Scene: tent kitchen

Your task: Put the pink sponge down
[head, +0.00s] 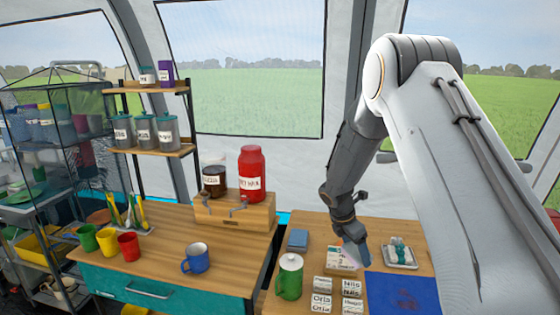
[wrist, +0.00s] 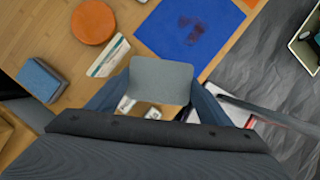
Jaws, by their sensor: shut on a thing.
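My gripper (head: 352,236) is shut on a flat grey slab (wrist: 160,80), which shows between its two fingers in the wrist view. The slab looks grey, not pink, and my gripper hides part of it. In the head view my gripper points down over the right-hand wooden table (head: 300,220), near white labelled cards (head: 338,257). I cannot tell whether the slab touches anything below. No pink sponge can be made out in either view.
A blue mat (head: 402,292) with a dark stain lies at the table's front right. A tray (head: 400,257) holds a teal thing. A blue block (head: 297,239) and a green jug (head: 289,276) stand left. An orange disc (wrist: 93,22) shows in the wrist view.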

